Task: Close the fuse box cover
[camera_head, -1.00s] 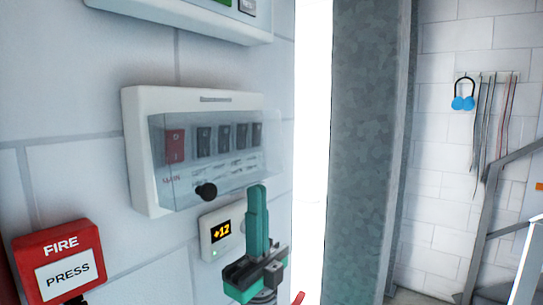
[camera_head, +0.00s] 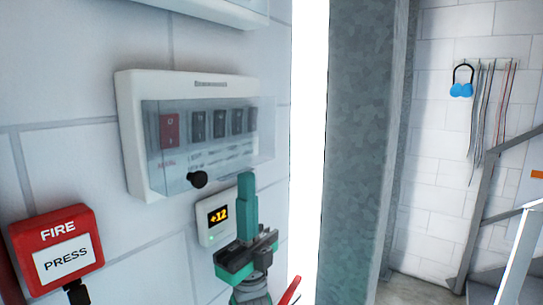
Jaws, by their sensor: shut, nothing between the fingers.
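The white fuse box (camera_head: 130,150) is mounted on the wall at left of centre. Its clear cover (camera_head: 225,152) hangs in front of a red switch and several dark switches, with its right side reaching past the box's edge. I cannot tell exactly how far the cover stands off the box. A black knob (camera_head: 197,180) sits at the cover's lower edge. My green gripper (camera_head: 246,182) points up, its fingers together and empty. In the picture its tips are just right of the knob, below the cover's lower right part; I see no clear contact.
A small white display (camera_head: 218,217) reading +12 is on the wall below the box, partly behind my gripper. A red fire button (camera_head: 57,250) is at lower left. A grey pillar (camera_head: 362,150) stands to the right. Cables (camera_head: 490,100) and a stair rail are farther back.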

